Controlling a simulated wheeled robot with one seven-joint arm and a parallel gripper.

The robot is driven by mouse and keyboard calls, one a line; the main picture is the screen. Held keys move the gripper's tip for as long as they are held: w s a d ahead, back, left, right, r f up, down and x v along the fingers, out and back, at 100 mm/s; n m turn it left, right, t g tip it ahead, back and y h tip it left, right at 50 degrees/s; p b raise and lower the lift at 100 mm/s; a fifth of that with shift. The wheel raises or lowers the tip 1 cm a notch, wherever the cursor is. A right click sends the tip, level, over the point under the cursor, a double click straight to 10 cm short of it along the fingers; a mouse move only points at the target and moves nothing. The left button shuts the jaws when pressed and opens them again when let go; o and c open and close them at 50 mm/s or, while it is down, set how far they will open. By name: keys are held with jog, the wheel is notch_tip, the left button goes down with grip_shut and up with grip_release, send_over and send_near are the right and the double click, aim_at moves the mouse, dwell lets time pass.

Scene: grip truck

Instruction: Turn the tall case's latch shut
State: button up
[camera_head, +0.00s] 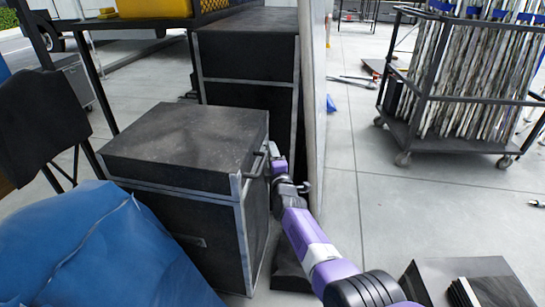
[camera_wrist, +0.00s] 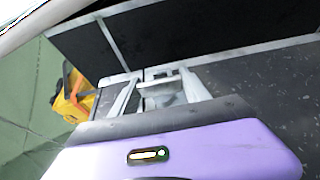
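The tall black case (camera_head: 247,68) with silver edging stands behind a lower, wider black case (camera_head: 185,147). A grey bar handle (camera_head: 256,163) is on the lower case's right side. My gripper (camera_head: 277,161) is beside that side, in the narrow gap before a pale wall. In the wrist view, my two light fingers (camera_wrist: 160,86) stand apart, with a small grey metal fitting (camera_wrist: 163,91) between them, at a black case face with silver strips. I cannot tell whether the fingers touch the fitting, or which way the latch is turned.
The pale upright panel (camera_head: 314,100) stands close on the right of my gripper. Blue fabric (camera_head: 90,250) lies at the left front. A wheeled rack (camera_head: 460,85) stands at the right back. Open grey floor (camera_head: 410,205) lies right of the panel. A yellow object (camera_wrist: 73,98) shows in the wrist view.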

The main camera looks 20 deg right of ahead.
jog(key=c, duration=0.4)
